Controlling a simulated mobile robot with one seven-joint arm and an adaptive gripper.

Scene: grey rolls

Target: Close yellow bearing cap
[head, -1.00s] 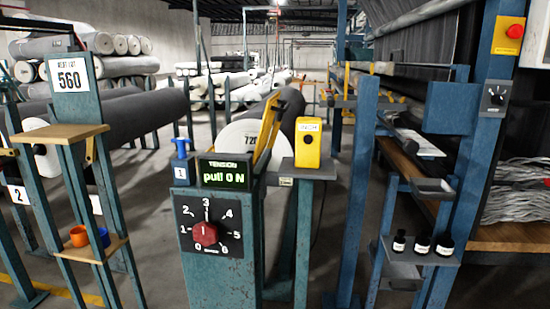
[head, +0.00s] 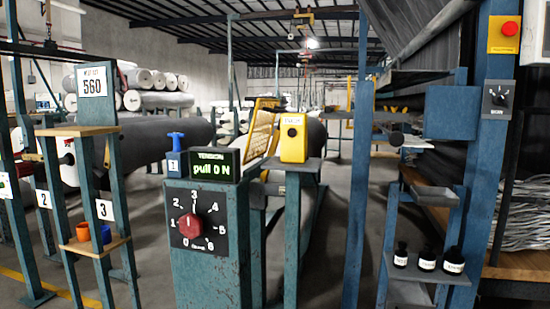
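A small yellow part (head: 107,152) shows beside the post of the wooden-shelved stand at left, near the end of a dark roll (head: 165,150). It may be the bearing cap, but it is partly hidden and too small to tell whether it is open or shut. A larger yellow perforated guard (head: 262,129) stands raised behind the tension panel. My gripper is not in view.
A tension post with a red dial (head: 190,226) stands in the centre, its display (head: 214,166) reading "pull 0 N". A yellow box (head: 293,138) stands beside it. The wooden-shelved stand (head: 78,131) is at left, with bottles (head: 427,258) at right. Floor shows between the centre and right posts.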

